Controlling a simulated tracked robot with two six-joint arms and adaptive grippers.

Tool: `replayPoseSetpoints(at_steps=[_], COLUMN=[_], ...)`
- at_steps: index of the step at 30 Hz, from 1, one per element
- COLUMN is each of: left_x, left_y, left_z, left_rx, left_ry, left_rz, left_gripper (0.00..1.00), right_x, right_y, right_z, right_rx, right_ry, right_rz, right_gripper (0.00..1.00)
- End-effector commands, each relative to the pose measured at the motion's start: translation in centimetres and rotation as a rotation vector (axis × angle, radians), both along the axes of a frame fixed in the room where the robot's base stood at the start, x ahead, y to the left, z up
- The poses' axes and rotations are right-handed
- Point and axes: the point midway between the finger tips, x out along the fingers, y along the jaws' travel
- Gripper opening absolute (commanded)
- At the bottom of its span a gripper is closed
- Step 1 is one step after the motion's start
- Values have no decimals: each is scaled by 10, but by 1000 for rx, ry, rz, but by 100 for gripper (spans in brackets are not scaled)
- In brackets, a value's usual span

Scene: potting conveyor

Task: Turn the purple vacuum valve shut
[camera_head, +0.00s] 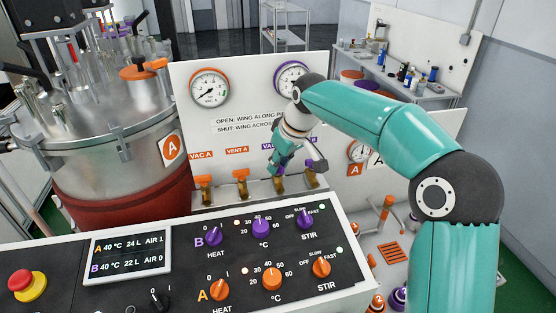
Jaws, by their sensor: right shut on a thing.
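A row of brass valves runs along the lower part of the white panel, two with orange wings and the others on the purple side. My right gripper (284,164) reaches down from above onto the third valve, under the partly hidden purple label that starts "VA". It is shut on that purple vacuum valve (280,185), whose brass body shows just below the fingers. The gripper hides the wing, so I cannot tell whether it lies along or across the pipe. The other purple valve (312,178) stands close on the right. My left gripper is not in view.
Orange-winged valves (205,187) and (241,183) stand to the left. An orange-rimmed gauge (209,88) and a purple-rimmed gauge (291,78) sit above. The control console (190,285) with knobs is in front, and a steel vessel (100,130) is at left.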

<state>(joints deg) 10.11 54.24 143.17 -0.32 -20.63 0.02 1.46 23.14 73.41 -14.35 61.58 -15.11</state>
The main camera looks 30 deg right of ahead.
Motion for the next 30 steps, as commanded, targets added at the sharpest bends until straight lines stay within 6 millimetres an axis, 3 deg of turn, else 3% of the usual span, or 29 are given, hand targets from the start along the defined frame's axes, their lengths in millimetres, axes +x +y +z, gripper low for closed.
replayPoseSetpoints(at_steps=[18,30], left_x=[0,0], left_y=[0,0], left_z=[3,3], left_rx=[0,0], left_ry=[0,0], left_rz=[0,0], left_gripper=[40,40], right_x=[3,4], right_y=[-4,-5], right_z=[1,2], right_rx=[-1,-4], right_ry=[-6,-9], right_rz=[580,856], right_gripper=[0,0])
